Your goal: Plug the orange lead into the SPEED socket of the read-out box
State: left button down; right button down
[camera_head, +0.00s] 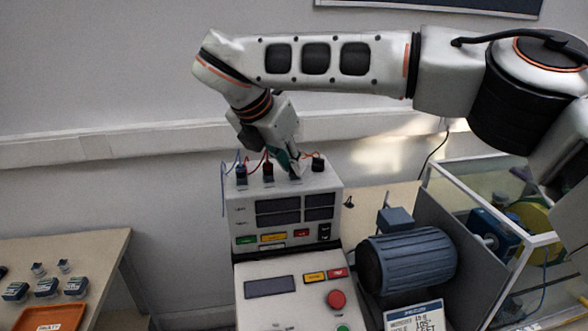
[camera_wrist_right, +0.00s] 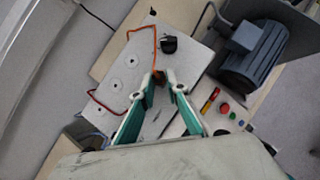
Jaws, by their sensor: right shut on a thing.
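The read-out box (camera_head: 291,208) stands in the middle of the head view, with leads and plugs along its top. In the right wrist view its pale top (camera_wrist_right: 187,61) shows round socket plates (camera_wrist_right: 130,62). My right gripper (camera_head: 293,172) is low at the box top, between the red lead's plug and a black piece at the right. In the wrist view the right gripper (camera_wrist_right: 162,83) is shut on the dark end of the orange lead (camera_wrist_right: 154,50), which loops away from the fingertips. I cannot tell whether this end sits in a socket. I cannot read SPEED. My left gripper is out of view.
A blue lead's plug (camera_head: 241,175) and a red lead's plug (camera_head: 268,170) stand left of the gripper. A black piece (camera_head: 318,162) is close on the right. A blue motor (camera_head: 406,262) and a framed enclosure stand right. A side table (camera_head: 95,252) holds an orange tray (camera_head: 52,318).

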jog(key=shift+m+h+p, duration=0.3)
jog(key=shift+m+p, duration=0.1)
jog(key=shift+m, duration=0.3)
jog(key=shift+w+a+f+g, duration=0.1)
jog(key=shift+w+a+g, duration=0.1)
jog(key=shift+g, duration=0.1)
jog(key=shift+m, duration=0.3)
